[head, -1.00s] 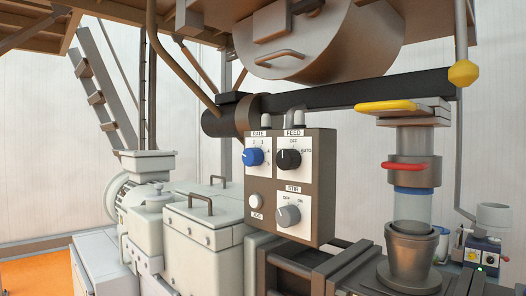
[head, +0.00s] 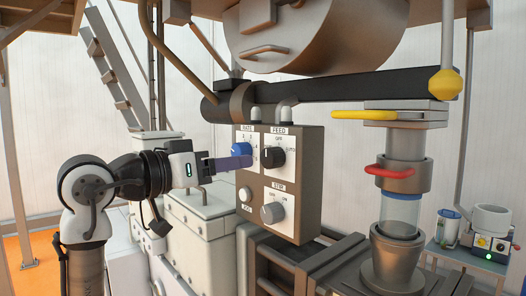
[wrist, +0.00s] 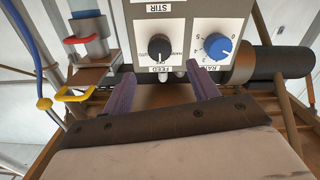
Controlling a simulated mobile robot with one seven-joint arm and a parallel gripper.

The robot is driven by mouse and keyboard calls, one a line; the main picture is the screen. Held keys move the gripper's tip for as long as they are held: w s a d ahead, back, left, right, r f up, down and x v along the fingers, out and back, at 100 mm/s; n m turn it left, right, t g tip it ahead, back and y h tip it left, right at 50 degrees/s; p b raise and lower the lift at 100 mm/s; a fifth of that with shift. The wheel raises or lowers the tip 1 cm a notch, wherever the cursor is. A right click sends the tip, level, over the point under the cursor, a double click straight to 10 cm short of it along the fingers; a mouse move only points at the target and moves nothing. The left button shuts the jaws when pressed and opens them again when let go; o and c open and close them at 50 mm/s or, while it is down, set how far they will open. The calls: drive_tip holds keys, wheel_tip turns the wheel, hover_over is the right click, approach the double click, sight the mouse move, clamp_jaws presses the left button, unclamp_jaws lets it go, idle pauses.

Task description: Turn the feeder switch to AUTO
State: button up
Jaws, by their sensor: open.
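The feeder switch is the black knob (head: 272,157) under the FEED label, on the upper right of the brown control box (head: 309,185). OFF is printed above it and AUTO to its right. Its pointer seems to be toward OFF, but it is small. My gripper (head: 243,163) is open and empty, in front of the box's left part, with its purple fingers partly over the RATE dial. In the upside-down wrist view the black knob (wrist: 160,47) shows beyond the gap between the fingers (wrist: 162,82), apart from both.
The blue RATE knob (head: 240,149) sits just left of the switch, close to a finger in the wrist view. The grey STIR knob (head: 273,213) and round JOG button (head: 245,194) are below. A black pipe (head: 350,92) runs above the box.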

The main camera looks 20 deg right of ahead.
sight(267, 158)
drive_tip(key=p+x, duration=0.2)
drive_tip(key=x, duration=0.7)
drive_tip(key=shift+p, duration=0.3)
drive_tip(key=c, duration=1)
drive_tip(key=shift+m, duration=0.4)
drive_tip(key=m+b, duration=0.2)
drive_tip(key=m, duration=0.3)
drive_tip(key=shift+s+f+m, duration=0.1)
drive_tip(key=shift+f+m, duration=0.05)
drive_tip(key=shift+m, duration=0.15)
drive_tip(key=m+b, duration=0.2)
drive_tip(key=m, duration=0.3)
drive_tip(key=shift+m, duration=0.4)
